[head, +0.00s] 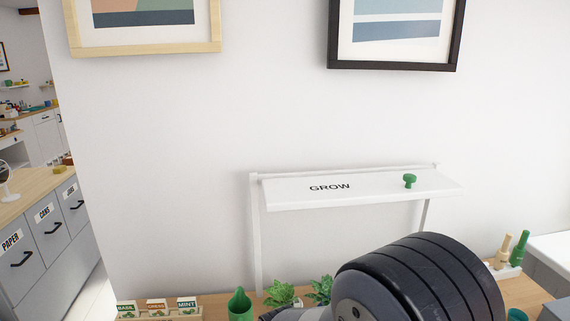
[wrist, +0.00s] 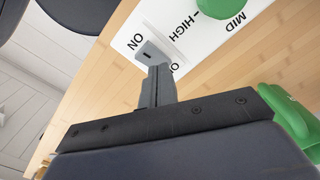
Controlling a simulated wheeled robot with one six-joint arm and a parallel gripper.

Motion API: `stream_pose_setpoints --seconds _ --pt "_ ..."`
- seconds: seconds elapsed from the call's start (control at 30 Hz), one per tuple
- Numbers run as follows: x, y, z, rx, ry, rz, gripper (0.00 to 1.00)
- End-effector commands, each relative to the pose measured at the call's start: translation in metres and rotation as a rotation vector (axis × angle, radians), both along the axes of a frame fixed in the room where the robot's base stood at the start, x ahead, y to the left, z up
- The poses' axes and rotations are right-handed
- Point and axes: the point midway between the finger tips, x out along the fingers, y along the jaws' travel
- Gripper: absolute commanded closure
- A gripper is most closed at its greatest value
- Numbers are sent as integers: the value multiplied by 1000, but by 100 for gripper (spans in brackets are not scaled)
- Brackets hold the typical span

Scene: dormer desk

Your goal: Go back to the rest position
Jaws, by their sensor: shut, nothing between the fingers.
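My gripper (wrist: 152,66) is shut and empty in the wrist view. Its grey fingertips are over the edge of a white panel (wrist: 228,32) marked ON, HIGH and MID, with another label partly hidden behind the fingers. I cannot tell whether the fingertips touch the panel. A green round part (wrist: 206,6) sits on the panel at the top edge of the picture. In the head view my dark arm covers the lower middle, and the gripper itself is hidden.
A white GROW lamp (head: 290,192) with a green knob (head: 409,181) stands over the desk. Seed packets (head: 157,306), a green bottle (head: 240,304) and small plants (head: 280,292) line the desk. A green object (wrist: 287,118) is close to my gripper's right. Framed pictures hang above.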

Motion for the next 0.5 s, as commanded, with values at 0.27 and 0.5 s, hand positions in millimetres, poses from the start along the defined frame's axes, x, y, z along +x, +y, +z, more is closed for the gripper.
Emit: stream_pose_setpoints --seconds 0.27,0.5 --pt "1 0 41 1 -3 0 100" --pt "0 0 53 -1 0 0 100"
